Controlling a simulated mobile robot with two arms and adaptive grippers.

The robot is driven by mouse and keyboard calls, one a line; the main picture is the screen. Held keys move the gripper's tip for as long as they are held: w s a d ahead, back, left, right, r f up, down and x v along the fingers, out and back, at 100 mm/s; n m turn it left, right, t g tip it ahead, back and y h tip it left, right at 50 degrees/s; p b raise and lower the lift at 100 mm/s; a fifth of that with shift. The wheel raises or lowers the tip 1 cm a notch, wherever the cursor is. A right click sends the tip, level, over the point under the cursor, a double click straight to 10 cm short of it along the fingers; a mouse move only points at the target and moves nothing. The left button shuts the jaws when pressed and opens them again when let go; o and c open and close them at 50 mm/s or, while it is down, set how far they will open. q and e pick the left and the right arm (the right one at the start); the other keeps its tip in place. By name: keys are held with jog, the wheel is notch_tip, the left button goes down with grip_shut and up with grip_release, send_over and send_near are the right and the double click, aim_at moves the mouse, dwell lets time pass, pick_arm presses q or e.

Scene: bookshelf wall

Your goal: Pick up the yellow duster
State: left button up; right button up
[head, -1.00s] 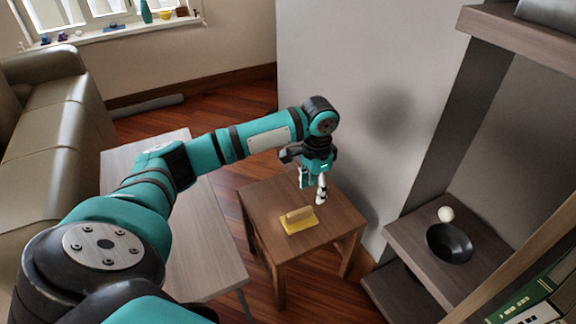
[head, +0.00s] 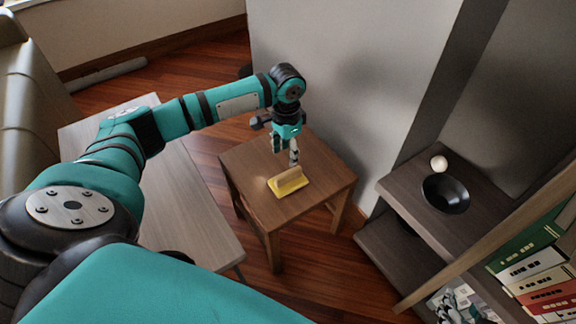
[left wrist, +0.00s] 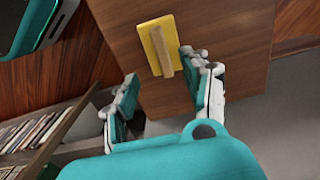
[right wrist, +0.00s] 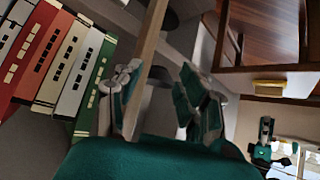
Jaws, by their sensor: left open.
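The yellow duster (head: 288,184) has a flat yellow base and a block-like wooden handle. It lies on the small brown wooden table (head: 260,155). In the left wrist view the duster (left wrist: 147,45) lies just ahead of the fingertips, nearer the right finger. My left gripper (head: 285,157) points down over the table, just above and behind the duster; it is open and empty. In the right wrist view the duster (right wrist: 270,87) shows small, near the tabletop edge. My right gripper (right wrist: 160,95) is open and empty, away from the table.
A pale bench (head: 190,200) stands left of the small table. A grey wall (head: 320,60) rises behind it. At the right a dark shelf (head: 400,185) holds a black bowl (head: 446,194) and a white ball (head: 439,163), with binders (head: 535,262) nearby.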

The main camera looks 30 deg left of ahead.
aim_at(288, 173)
pick_arm(q)
notch_tip(288, 173, down, 4)
jog(key=shift+r+b, duration=0.1)
jog(key=shift+b, duration=0.5)
jog(key=shift+f, duration=0.35)
jog(key=shift+w+f+b, duration=0.25)
jog(key=shift+f+b, duration=0.6)
jog(key=shift+f, duration=0.2)
notch_tip(288, 173, down, 2)
jog(key=shift+w+f+b, duration=0.1)
jog(key=shift+f+b, duration=0.15)
jog(key=shift+b, duration=0.35)
pick_arm(e)
jog(key=w+a+r+t+y, duration=0.2)
jog(key=r+t, duration=0.3)
jog(key=r, duration=0.3)
jog(key=w+a+r+t+y, duration=0.2)
jog(key=r+t, duration=0.4)
jog(key=r, duration=0.3)
jog(key=shift+w+r+t, duration=0.2)
jog(key=shift+w+t, duration=0.1)
jog(key=shift+w, duration=0.25)
pick_arm(q)
grip_shut()
